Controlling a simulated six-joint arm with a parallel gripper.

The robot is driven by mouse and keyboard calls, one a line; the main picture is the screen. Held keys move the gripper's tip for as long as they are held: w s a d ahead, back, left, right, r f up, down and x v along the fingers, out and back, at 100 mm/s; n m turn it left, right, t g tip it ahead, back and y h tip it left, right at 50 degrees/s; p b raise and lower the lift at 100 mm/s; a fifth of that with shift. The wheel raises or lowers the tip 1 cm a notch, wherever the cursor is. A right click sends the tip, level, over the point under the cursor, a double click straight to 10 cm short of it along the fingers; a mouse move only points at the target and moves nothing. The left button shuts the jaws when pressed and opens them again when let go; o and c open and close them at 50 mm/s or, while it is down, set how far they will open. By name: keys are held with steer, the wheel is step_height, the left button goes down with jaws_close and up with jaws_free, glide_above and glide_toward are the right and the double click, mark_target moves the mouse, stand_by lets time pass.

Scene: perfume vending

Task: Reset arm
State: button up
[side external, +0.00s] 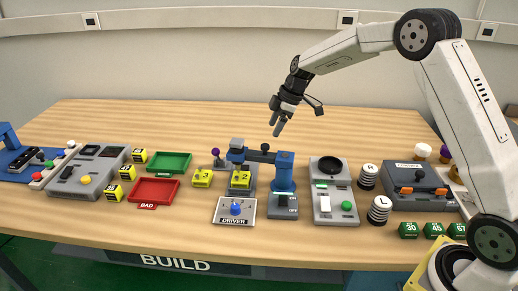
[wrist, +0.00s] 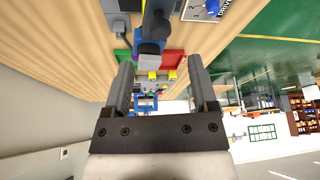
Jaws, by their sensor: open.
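My arm reaches in from the right in the side external view. My gripper (side external: 278,120) hangs above the back half of the wooden table (side external: 340,125), behind the blue press, tilted downward. It is open and holds nothing. In the wrist view its two grey fingers (wrist: 161,88) stand apart with only the distant table things showing between them. It touches nothing that I can see.
Below and in front stand the blue press (side external: 284,175) with a yellow block (side external: 241,178), a driver panel (side external: 235,210), a green tray (side external: 169,163), a red BAD tray (side external: 153,191) and a grey station (side external: 334,190). The table's back strip is clear.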

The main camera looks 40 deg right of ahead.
steer(key=shift+s+d+r, duration=0.15)
steer(key=shift+d+r, duration=0.05)
steer(key=shift+r, duration=0.4)
steer(key=s+a+f+m+h, duration=0.2)
steer(key=s+m, duration=0.3)
steer(key=s, duration=0.8)
steer(key=s+a+f+m+h, duration=0.1)
steer(key=s+a+m, duration=0.3)
steer(key=s, duration=1)
steer(key=shift+s+a+f+m+h, duration=0.15)
steer(key=shift+s+f+m+h, duration=0.2)
steer(key=shift+f+m, duration=0.7)
